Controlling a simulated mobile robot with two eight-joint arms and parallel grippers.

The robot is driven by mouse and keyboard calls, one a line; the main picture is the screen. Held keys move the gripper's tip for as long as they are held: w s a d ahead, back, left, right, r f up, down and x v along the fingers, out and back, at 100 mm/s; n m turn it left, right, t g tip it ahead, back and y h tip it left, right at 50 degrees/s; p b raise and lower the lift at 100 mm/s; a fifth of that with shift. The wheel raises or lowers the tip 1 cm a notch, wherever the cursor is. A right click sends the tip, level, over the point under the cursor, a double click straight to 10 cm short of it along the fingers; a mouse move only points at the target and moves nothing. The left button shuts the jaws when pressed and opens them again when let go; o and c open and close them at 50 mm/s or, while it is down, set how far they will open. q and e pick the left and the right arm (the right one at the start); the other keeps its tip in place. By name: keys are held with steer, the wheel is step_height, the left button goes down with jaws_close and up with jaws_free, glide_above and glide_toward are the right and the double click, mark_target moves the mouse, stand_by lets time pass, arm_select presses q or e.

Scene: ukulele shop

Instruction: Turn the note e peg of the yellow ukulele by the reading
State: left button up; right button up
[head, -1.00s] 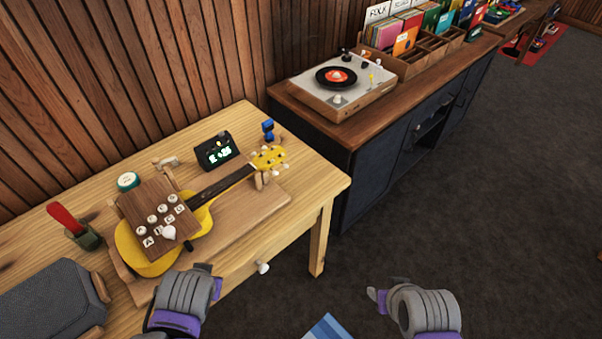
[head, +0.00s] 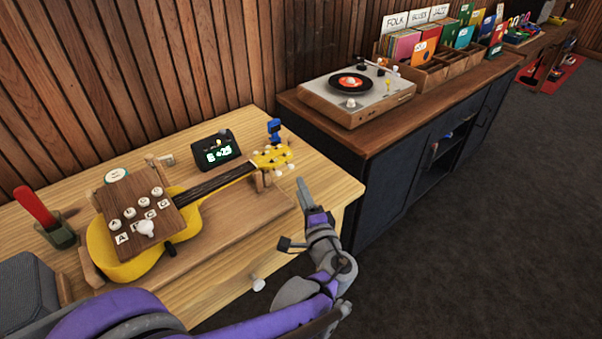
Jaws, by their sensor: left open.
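The yellow ukulele (head: 124,262) lies on a wooden cradle on the table, its neck toward the upper right. Its headstock (head: 271,158) carries several white pegs; I cannot tell which is the note e peg. A black tuner (head: 216,150) behind the neck shows a green reading that looks like "E +25". A wooden board (head: 146,204) with several white knobs and letter labels covers part of the ukulele's body. My left gripper (head: 294,216) is open and empty, to the lower right of the headstock and apart from the pegs. My right gripper is out of view.
A blue clip-like thing (head: 274,130) stands by the headstock. A red-handled tool (head: 35,206) sits in a green holder at left. A dark cabinet (head: 393,170) with a record player (head: 356,93) stands beyond the table. Open floor lies at right.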

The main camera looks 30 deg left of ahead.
mark_target(292, 169)
arm_select(q)
steer(key=x, duration=0.8)
steer(key=shift+w+a+f+b, duration=0.1)
steer(key=shift+a+b, duration=0.05)
steer(key=shift+b, duration=0.25)
jaws_close()
